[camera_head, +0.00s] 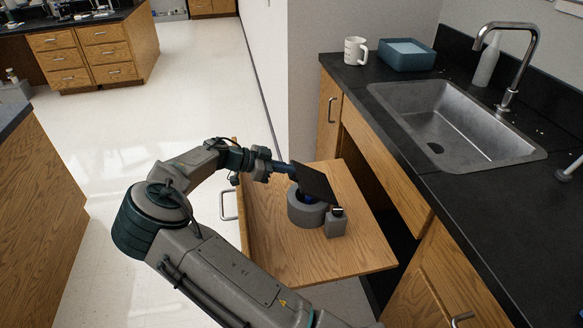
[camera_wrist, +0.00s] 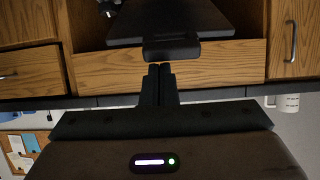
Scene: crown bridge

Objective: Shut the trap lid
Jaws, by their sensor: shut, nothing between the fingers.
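The trap is a grey round body (camera_head: 304,209) with a small grey block (camera_head: 336,224) on its right side. Its dark flat lid (camera_head: 316,184) stands open and tilted above the round body, its low end near the block. My gripper (camera_head: 286,168) is at the lid's raised upper-left end. In the wrist view, my shut, empty fingers (camera_wrist: 160,70) point at a dark bar on the edge of the dark lid (camera_wrist: 172,22). Fingertips and bar look very close; I cannot tell whether they touch. The lid hides part of the round body's opening.
The trap stands on a pulled-out wooden drawer (camera_head: 285,265) with bare wood around it. A dark counter with a sink (camera_head: 450,120), a mug (camera_head: 356,50), a blue tray (camera_head: 406,54) and a bottle (camera_head: 487,62) is on the right. Open floor (camera_head: 180,100) lies behind my arm.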

